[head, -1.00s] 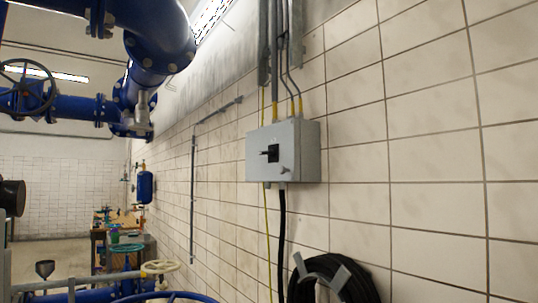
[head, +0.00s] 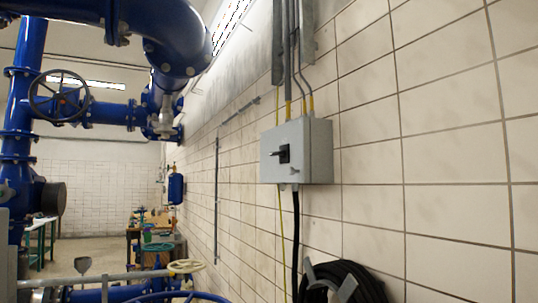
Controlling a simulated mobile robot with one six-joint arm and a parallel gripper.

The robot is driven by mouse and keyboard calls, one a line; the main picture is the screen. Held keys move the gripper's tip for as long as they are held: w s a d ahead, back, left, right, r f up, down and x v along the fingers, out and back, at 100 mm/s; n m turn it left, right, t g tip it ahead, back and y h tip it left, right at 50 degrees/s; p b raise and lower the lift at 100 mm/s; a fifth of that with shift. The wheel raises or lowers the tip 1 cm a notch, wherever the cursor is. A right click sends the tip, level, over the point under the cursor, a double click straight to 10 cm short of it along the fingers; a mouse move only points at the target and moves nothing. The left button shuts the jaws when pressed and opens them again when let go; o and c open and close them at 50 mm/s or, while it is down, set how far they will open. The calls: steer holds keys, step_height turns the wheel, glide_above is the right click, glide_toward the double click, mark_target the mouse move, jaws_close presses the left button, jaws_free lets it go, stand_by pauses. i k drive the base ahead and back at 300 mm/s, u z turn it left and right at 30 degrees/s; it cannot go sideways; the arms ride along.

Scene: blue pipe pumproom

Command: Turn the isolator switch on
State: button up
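The isolator switch is a grey box (head: 312,150) fixed to the tiled wall, right of centre in the head view. Its black rotary handle (head: 284,154) sits on the front face on a dark plate, with the grip pointing sideways to the left. Cables enter the box from above and a black cable leaves from below. My gripper is not in view.
A coiled black hose (head: 350,284) hangs on a wall bracket below the box. Blue pipes (head: 165,35) with a handwheel (head: 58,97) fill the upper left. A cream handwheel (head: 186,267) and a rail stand low at the left. A workbench (head: 155,245) is farther back.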

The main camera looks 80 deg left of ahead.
mark_target(281, 154)
steer(key=z, duration=1.2)
steer(key=k, duration=0.15)
steer(key=u, duration=3.25)
steer(key=k, duration=0.25)
steer(key=u, duration=2)
steer(key=i, duration=0.4)
steer(key=u, duration=0.05)
